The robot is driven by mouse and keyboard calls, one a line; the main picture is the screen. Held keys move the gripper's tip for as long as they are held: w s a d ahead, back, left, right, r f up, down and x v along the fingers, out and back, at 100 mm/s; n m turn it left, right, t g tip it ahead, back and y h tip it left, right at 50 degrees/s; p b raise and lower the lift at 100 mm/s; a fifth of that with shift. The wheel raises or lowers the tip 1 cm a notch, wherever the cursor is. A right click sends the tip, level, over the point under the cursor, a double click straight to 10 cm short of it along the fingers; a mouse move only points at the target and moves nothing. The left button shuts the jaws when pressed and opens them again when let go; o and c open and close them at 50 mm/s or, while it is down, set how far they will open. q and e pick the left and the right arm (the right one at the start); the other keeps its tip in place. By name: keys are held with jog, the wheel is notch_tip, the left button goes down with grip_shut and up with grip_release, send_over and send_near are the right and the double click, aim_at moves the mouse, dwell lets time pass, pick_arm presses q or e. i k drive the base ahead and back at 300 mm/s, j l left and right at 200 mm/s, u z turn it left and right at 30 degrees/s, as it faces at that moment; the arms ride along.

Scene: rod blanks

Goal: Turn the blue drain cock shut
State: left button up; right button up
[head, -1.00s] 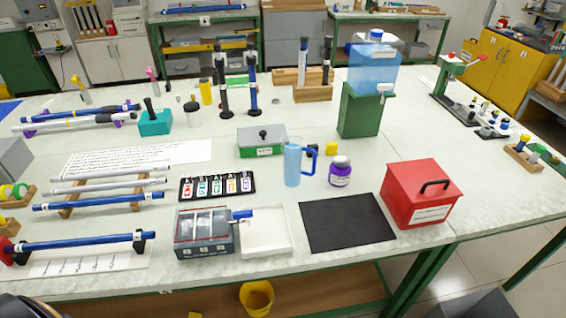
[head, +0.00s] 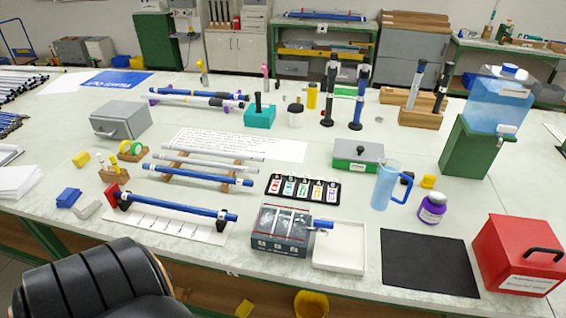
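The blue drain cock (head: 323,224) sticks out from the right side of a dark grey box (head: 280,246) with clear-topped compartments, near the front edge of the table. Its blue handle looks to lie roughly sideways, over the edge of a shallow white tray (head: 340,262) beside the box. At this size I cannot tell whether the cock is open or shut. Neither of my grippers is in view.
A black mat (head: 428,262) and a red box (head: 520,255) are right of the tray. A blue jug (head: 385,185) stands behind it. A rack with a blue rod (head: 178,207) is to the left. A dark padded shape (head: 90,285) fills the lower left.

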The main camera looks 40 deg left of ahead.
aim_at(320, 224)
jog(key=u, duration=1.35)
